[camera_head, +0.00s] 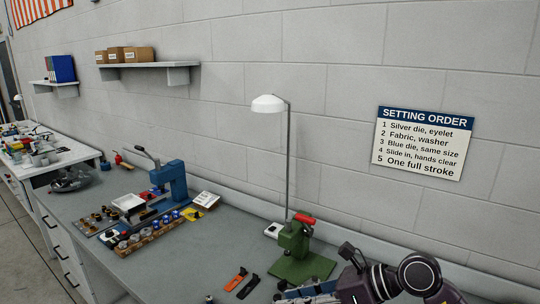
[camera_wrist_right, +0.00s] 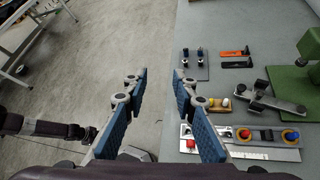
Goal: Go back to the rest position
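My right gripper (camera_wrist_right: 158,75) is open and empty in the right wrist view, its two blue-padded fingers well apart. It hangs over the bench's front edge, with floor on the left and bench top on the right. In the head view, my dark arm with a round joint shows at the bottom right. My left gripper is in neither view.
A green press (camera_head: 298,249) stands on the grey bench (camera_head: 225,237), beside orange (camera_head: 236,279) and black tools. Close to my right gripper lie a grey metal tool (camera_wrist_right: 270,101) and a tray with red and blue parts (camera_wrist_right: 245,135). A lamp (camera_head: 268,104) and blue press (camera_head: 172,180) stand behind.

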